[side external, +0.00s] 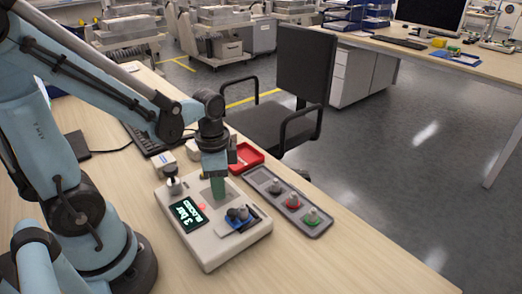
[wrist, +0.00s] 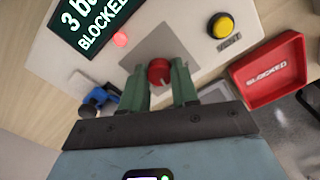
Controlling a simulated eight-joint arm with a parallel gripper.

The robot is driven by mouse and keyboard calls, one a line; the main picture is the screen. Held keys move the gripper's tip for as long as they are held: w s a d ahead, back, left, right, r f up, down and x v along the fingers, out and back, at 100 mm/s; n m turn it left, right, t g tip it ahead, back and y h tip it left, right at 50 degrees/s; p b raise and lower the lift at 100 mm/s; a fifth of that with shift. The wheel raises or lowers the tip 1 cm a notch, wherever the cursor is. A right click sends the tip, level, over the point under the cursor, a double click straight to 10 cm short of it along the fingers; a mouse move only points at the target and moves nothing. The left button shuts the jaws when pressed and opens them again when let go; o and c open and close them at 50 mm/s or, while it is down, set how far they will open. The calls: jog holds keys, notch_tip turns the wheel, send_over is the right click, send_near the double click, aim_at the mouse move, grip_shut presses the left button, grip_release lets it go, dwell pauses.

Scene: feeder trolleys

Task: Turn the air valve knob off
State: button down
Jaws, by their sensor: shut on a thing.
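A pale control box (side external: 229,253) sits on the wooden bench. Its dark display (side external: 187,215) reads "3 bar BLOCKED" in the wrist view (wrist: 88,20). A round red knob (wrist: 159,72) stands on a grey square plate (wrist: 172,42) on the box top. My gripper (wrist: 159,88) points down over that plate, its two green fingers shut on the knob, one on each side. In the side external view my gripper (side external: 218,192) hides the knob. A red light (wrist: 120,39) glows beside the display.
A yellow button (wrist: 220,26) marked "VENT" and a blue-and-black part (wrist: 95,101) are on the box near my fingers. A grey tray (side external: 262,178) holds red, green and dark knobs. The bench front is clear.

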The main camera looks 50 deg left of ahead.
jog(key=n, duration=0.5)
jog(key=shift+n, duration=0.3)
jog(key=n, duration=0.5)
jog(key=shift+n, duration=0.3)
jog(key=c, duration=0.8)
grip_release()
jog(key=shift+c, duration=0.2)
notch_tip(320, 180, up, 12)
dwell(0.4)
